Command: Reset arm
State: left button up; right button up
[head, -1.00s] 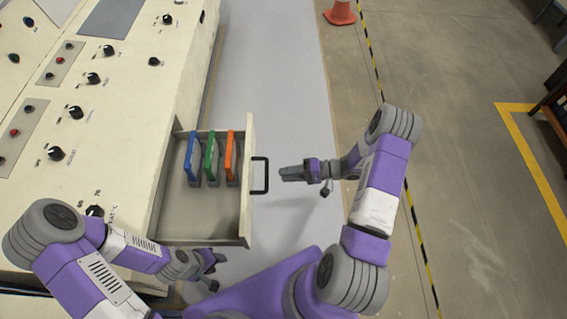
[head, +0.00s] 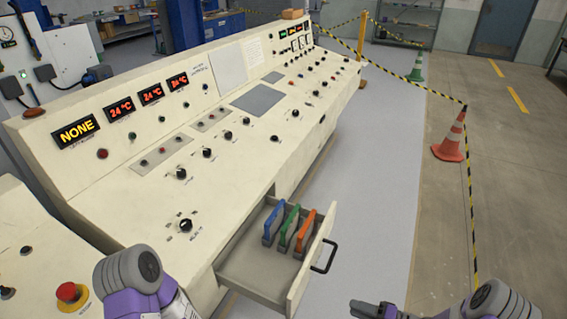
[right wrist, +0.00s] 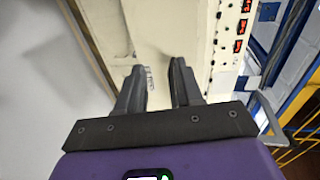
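My right gripper (head: 372,309) is at the bottom edge of the head view, to the right of the open drawer and apart from its handle. In the right wrist view its two fingers (right wrist: 158,66) are spread with nothing between them. My left arm (head: 140,285) enters at the lower left of the head view, but its gripper is out of the picture.
The cream control console (head: 230,130) has an open drawer (head: 240,270) with a black handle (head: 325,257). Blue (head: 273,222), green (head: 289,226) and orange (head: 305,231) pieces stand in it. An orange cone (head: 451,140) stands right, by striped tape. The grey floor strip is clear.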

jog(key=w+a+f+t+h, duration=0.2)
jog(key=w+a+f+h, duration=0.3)
jog(key=a+h, duration=0.1)
jog(key=s+a+f+n+g+h, duration=0.1)
jog(key=s+a+f+g, duration=0.1)
jog(key=s, duration=0.7)
jog(key=s+a+f+n+g+h, duration=0.1)
jog(key=s+a+f+g+h, duration=0.1)
jog(key=s+a+g, duration=0.3)
jog(key=s+g, duration=0.2)
jog(key=s, duration=0.2)
jog(key=shift+s+a+f+n+h, duration=0.15)
jog(key=shift+s+n+h, duration=0.1)
jog(key=shift+n+h, duration=0.05)
